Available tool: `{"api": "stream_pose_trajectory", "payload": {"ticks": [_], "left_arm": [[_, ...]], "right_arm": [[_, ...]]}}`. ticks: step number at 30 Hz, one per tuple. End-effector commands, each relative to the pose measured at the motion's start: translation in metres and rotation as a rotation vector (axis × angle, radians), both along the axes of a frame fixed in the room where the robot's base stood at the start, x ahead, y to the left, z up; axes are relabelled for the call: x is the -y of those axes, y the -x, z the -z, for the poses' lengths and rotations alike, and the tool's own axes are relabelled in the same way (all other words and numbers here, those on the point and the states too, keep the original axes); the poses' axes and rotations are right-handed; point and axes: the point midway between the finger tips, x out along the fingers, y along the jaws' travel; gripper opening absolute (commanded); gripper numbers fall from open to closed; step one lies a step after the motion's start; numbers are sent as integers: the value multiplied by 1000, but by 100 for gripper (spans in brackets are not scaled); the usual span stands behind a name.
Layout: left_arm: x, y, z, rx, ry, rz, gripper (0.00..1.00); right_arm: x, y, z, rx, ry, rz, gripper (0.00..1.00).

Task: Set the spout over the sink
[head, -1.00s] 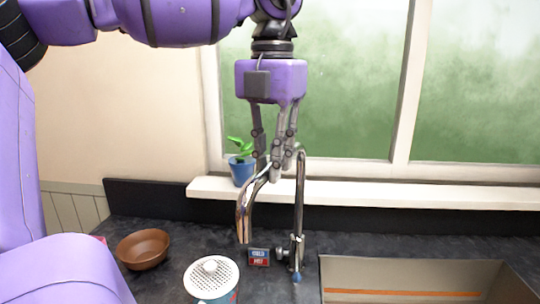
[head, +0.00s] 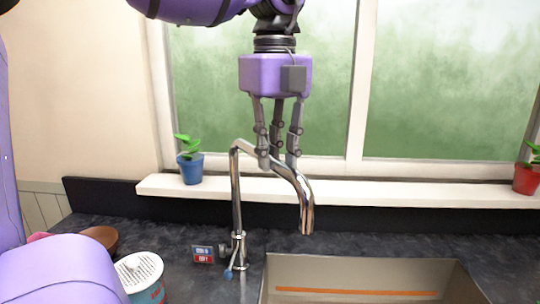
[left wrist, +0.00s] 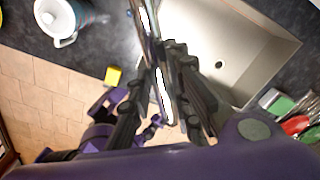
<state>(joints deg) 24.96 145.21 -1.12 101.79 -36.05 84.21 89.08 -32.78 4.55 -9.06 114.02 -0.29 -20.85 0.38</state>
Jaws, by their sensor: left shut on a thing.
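The chrome faucet (head: 236,190) stands at the back of the counter, left of the sink (head: 362,265). Its spout (head: 305,205) reaches right from the post, and its end hangs down in front of the sink's back left part. My left gripper (head: 277,160) comes down from above and is shut on the spout's upper stretch. In the left wrist view the spout (left wrist: 162,82) passes between the dark fingers (left wrist: 165,105), with the sink basin (left wrist: 205,50) beyond. My right gripper is not in view.
A hot/cold sign (head: 203,255) is left of the faucet. A white-lidded pot (head: 140,272) and a brown bowl (head: 103,237) stand further left. Potted plants (head: 190,167) (head: 526,178) are on the windowsill. A yellow block (left wrist: 113,76) shows in the left wrist view.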

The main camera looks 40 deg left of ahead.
Motion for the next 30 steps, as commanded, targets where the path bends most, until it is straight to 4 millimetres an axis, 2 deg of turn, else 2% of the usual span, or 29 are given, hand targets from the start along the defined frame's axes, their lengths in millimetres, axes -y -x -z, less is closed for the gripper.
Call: {"api": "stream_pose_trajectory", "payload": {"ticks": [9, 15, 30], "left_arm": [[3, -35, 3, 3, 2, -231, 0], [2, -49, 2, 4, 1, -323, 0], [0, -58, -1, 8, 0, -384, 0]], "right_arm": [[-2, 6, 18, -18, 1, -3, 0], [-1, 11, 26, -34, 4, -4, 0], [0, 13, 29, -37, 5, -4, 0]]}}
